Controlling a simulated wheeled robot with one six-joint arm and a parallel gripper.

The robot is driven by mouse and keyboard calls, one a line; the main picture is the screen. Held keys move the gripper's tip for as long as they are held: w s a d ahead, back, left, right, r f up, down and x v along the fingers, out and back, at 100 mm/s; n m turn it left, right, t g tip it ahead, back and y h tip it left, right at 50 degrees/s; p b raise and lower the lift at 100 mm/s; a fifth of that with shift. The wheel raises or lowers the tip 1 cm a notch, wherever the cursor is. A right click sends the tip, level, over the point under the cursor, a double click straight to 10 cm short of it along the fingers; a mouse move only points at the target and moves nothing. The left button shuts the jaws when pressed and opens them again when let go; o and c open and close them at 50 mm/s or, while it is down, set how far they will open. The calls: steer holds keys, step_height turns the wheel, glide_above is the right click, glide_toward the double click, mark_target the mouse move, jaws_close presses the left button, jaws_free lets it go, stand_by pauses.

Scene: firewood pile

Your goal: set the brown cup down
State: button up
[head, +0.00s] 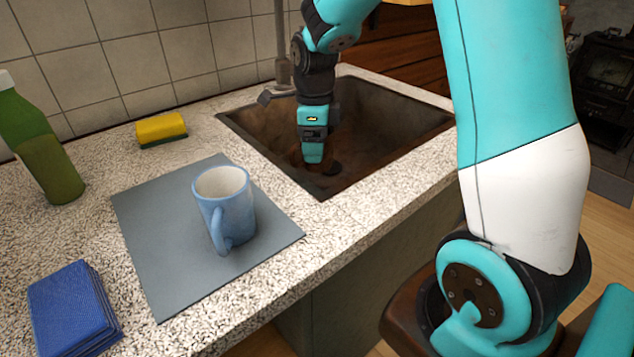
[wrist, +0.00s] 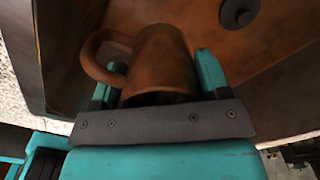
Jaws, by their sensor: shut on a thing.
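The brown cup (wrist: 162,62) shows in the wrist view between the two fingers of my gripper (wrist: 160,80), with its handle toward the left. My gripper is shut on the cup. In the head view my gripper (head: 313,160) points down into the brown sink (head: 390,125), near its front left side. The cup is mostly hidden behind my gripper there and blends with the sink's colour. I cannot tell whether the cup touches the sink floor.
A blue mug (head: 226,205) stands on a grey mat (head: 165,255) left of the sink. A yellow sponge (head: 161,129), a green bottle (head: 38,148) and folded blue cloth (head: 72,310) are on the speckled counter (head: 345,225). A round drain piece (wrist: 240,12) shows in the sink.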

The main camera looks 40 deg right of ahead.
step_height(320, 180, down, 10)
steer(key=shift+f+b, duration=0.1)
steer(key=shift+b, duration=0.45)
steer(key=shift+f, duration=0.1)
steer(key=o, duration=1.1)
step_height(320, 180, up, 12)
steer(key=shift+r+p, duration=0.15)
steer(key=shift+p, duration=0.65)
